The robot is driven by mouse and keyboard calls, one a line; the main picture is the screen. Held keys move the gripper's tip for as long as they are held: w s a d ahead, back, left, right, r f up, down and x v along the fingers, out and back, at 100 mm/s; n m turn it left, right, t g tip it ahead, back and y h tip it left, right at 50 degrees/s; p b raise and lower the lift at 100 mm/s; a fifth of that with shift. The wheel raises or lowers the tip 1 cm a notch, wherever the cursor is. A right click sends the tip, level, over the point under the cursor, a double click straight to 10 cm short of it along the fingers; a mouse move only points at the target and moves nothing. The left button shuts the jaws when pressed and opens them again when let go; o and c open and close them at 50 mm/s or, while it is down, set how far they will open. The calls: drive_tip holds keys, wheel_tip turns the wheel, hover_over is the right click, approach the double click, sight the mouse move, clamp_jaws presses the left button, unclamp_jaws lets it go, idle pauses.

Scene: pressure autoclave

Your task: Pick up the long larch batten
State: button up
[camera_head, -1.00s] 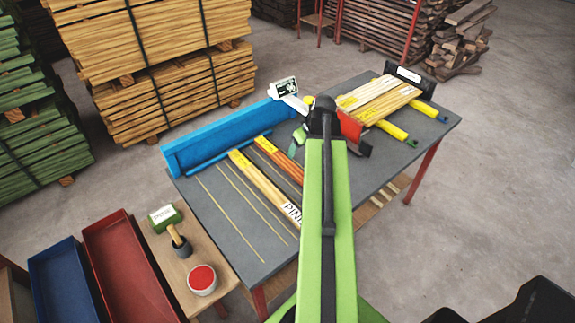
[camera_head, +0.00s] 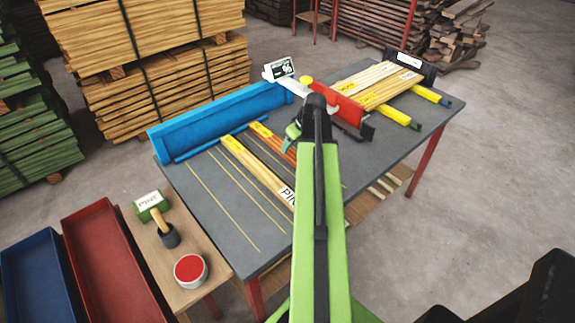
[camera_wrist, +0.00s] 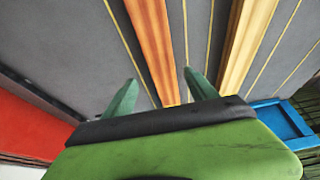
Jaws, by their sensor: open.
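An orange-brown batten (camera_head: 271,142) with a yellow label lies on the grey table, partly hidden by my arm; I take it for the larch one, though no lettering on it is readable. In the wrist view this batten (camera_wrist: 152,45) runs up between the fingers of my gripper (camera_wrist: 163,92), beyond the fingertips. My gripper (camera_head: 293,137) is open and empty, above the table. A paler batten (camera_head: 250,168), lettered "PIN…", lies to its left; in the wrist view this pale batten (camera_wrist: 246,40) is on the right, outside the fingers.
Pale boards (camera_head: 375,83) lie at right.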

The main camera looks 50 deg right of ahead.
sight(289, 152)
drive_tip(key=b+x, duration=0.5)
drive_tip(key=shift+s+a+f, duration=0.1)
drive_tip(key=shift+a+f, duration=0.15)
drive_tip(key=shift+f, duration=0.05)
drive_tip(key=shift+r, duration=0.2)
clamp_jaws()
